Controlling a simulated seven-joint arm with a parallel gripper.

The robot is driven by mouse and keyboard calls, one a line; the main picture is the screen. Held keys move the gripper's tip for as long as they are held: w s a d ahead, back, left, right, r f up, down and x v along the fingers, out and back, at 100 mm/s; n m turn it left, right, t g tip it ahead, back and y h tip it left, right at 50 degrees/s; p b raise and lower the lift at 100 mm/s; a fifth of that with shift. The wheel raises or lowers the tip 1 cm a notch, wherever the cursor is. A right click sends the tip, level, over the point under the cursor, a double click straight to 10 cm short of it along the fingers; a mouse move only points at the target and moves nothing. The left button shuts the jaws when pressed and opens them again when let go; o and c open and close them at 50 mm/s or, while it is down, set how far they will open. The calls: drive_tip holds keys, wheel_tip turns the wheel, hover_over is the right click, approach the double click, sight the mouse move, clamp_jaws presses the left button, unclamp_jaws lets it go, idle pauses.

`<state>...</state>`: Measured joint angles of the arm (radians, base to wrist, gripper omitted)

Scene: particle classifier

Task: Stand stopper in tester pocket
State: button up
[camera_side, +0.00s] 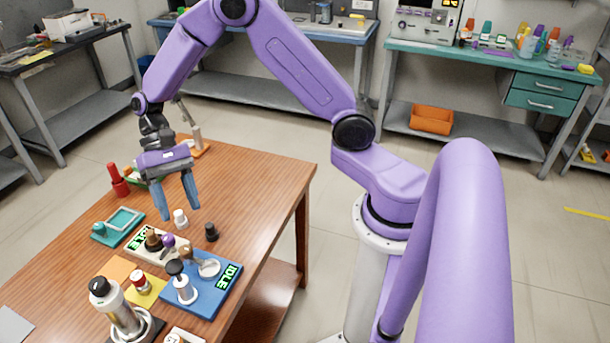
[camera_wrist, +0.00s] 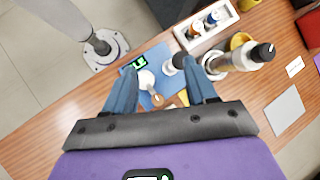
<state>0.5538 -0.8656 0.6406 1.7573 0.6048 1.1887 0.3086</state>
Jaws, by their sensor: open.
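My gripper (camera_side: 178,208) is open, its two blue fingers pointing down above the wooden table, with nothing between them. A small white piece (camera_side: 180,219) and a small black piece (camera_side: 211,232) stand on the table near and below it. I cannot tell which small piece is the stopper. A blue device (camera_side: 211,296) with an IDLE display, a round pale dish (camera_side: 208,267) and a black-topped post stands nearer the camera. A beige device (camera_side: 142,254) with its own display and brown and purple tops is beside it. In the wrist view the blue device (camera_wrist: 152,58) shows between the fingers.
A red-and-white piece (camera_side: 138,280) sits on a yellow pad. A tall metal flask (camera_side: 120,312) stands at the near left. A teal tray (camera_side: 123,226) and a red bottle (camera_side: 118,180) are at the left. The table's right side is clear.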

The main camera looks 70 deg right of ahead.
drive_tip(key=s+d+r+n+t+h, duration=0.2)
drive_tip(key=s+n, duration=0.6)
drive_tip(key=s, duration=0.4)
drive_tip(key=s+d+r+n+t+h, duration=0.2)
drive_tip(key=s+d+r+n, duration=0.3)
drive_tip(key=s+n, duration=0.3)
drive_tip(key=s+d+t, duration=0.1)
drive_tip(key=s, duration=0.2)
drive_tip(key=shift+s+n+t+h, duration=0.3)
drive_tip(key=shift+s+t, duration=0.05)
drive_tip(key=shift+t, duration=0.05)
drive_tip(key=shift+o, duration=0.2)
